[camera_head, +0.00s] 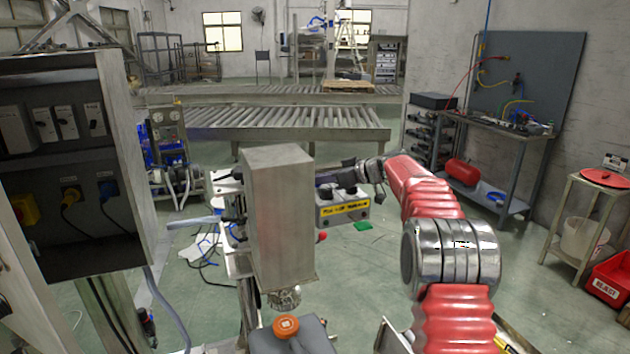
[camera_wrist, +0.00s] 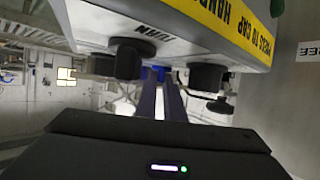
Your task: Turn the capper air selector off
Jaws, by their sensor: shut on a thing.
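A grey control box (camera_head: 343,212) with a yellow label stands in the middle of the head view. Its face fills the top of the wrist view (camera_wrist: 180,28). There, one black knob (camera_wrist: 126,57) is left of my fingers and another black knob (camera_wrist: 207,77) is to the right. My gripper (camera_wrist: 160,84) points between them, fingers close together, shut on a small blue part (camera_wrist: 158,73) at the tips. I cannot tell whether this part is the air selector; its markings are not readable. In the head view my gripper (camera_head: 345,166) is at the box's top, partly hidden.
An electrical cabinet (camera_head: 60,160) is at the near left. A roller conveyor (camera_head: 290,121) lies behind. A workbench (camera_head: 500,128) stands at the right. Green floor shows between them.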

